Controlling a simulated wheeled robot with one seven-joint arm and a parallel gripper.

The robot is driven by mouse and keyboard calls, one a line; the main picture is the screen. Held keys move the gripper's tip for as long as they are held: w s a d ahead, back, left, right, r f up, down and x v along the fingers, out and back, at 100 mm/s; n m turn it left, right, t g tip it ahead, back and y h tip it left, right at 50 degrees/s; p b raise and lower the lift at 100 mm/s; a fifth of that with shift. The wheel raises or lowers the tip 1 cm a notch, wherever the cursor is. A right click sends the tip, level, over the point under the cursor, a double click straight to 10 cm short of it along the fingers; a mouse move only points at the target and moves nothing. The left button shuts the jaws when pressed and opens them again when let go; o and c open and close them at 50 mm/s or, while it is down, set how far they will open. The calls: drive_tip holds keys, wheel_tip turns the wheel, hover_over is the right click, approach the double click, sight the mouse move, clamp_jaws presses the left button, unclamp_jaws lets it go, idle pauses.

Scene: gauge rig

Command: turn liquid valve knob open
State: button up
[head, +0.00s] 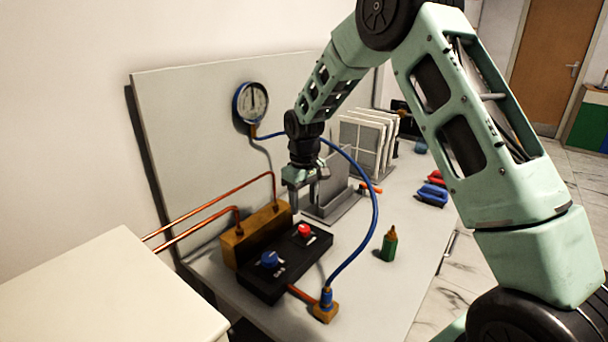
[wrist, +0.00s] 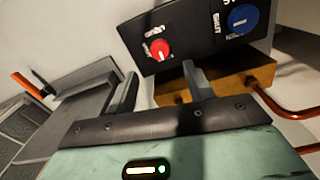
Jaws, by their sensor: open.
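A black control box (head: 285,262) on the bench carries a red knob (head: 305,230) and a blue knob (head: 269,259). In the wrist view the red knob (wrist: 160,50) and the blue knob (wrist: 242,18) show on the box face, with white print beside them too blurred to read surely. Which one is the liquid valve knob I cannot tell. My gripper (head: 303,204) is open and empty, above and just behind the red knob. In the wrist view the red knob lies just beyond and between my two fingertips, apart from them.
A brass block (head: 255,235) with copper pipes stands behind the box. A blue hose (head: 372,205) arches from the round gauge (head: 251,102) to a brass fitting (head: 325,309). A green bottle (head: 389,244) stands right. A grey holder (head: 335,200) stands near my gripper.

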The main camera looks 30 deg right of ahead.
wheel_tip(320, 180, up, 9)
drive_tip(key=shift+r+b, duration=0.2)
drive_tip(key=shift+b, duration=0.25)
